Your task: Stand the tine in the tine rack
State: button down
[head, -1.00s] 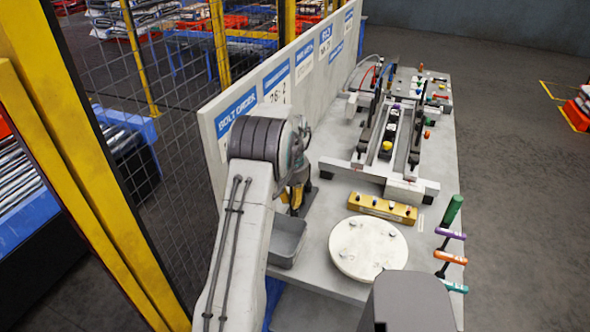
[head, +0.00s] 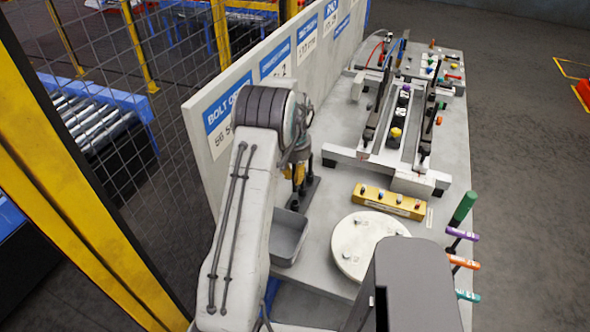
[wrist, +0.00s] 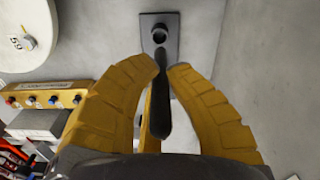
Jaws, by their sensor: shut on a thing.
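My gripper (wrist: 166,70) has yellow fingers closed around a dark, slender tine (wrist: 158,105) in the wrist view. The tine's far end lies close to a dark rectangular plate with a round, raised socket (wrist: 158,36), which looks like the tine rack. I cannot tell whether the tine touches or enters the socket. In the head view my gripper (head: 298,172) is beside the upright panel, partly hidden by my arm. A dark base plate (head: 311,188) shows just below it, and the tine is not clear there.
A grey bin (head: 288,237) and a round cream disc (head: 366,246) are near. A yellow block with coloured knobs (head: 390,202) and a rail fixture (head: 425,180) stand beyond. Coloured handles (head: 464,262) line the right edge. The labelled panel (head: 262,90) bounds the left.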

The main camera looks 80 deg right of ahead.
aim_at(295, 166)
notch_tip(295, 166, down, 3)
jog(key=shift+f+b, duration=0.1)
jog(key=shift+b, duration=0.45)
jog(key=shift+r, duration=0.2)
jog(key=shift+a, duration=0.1)
jog(key=shift+f+b, duration=2.45)
jog(key=shift+f, duration=0.25)
dwell(2.7)
jog(key=c, duration=1.3)
grip_release()
notch_tip(295, 166, up, 12)
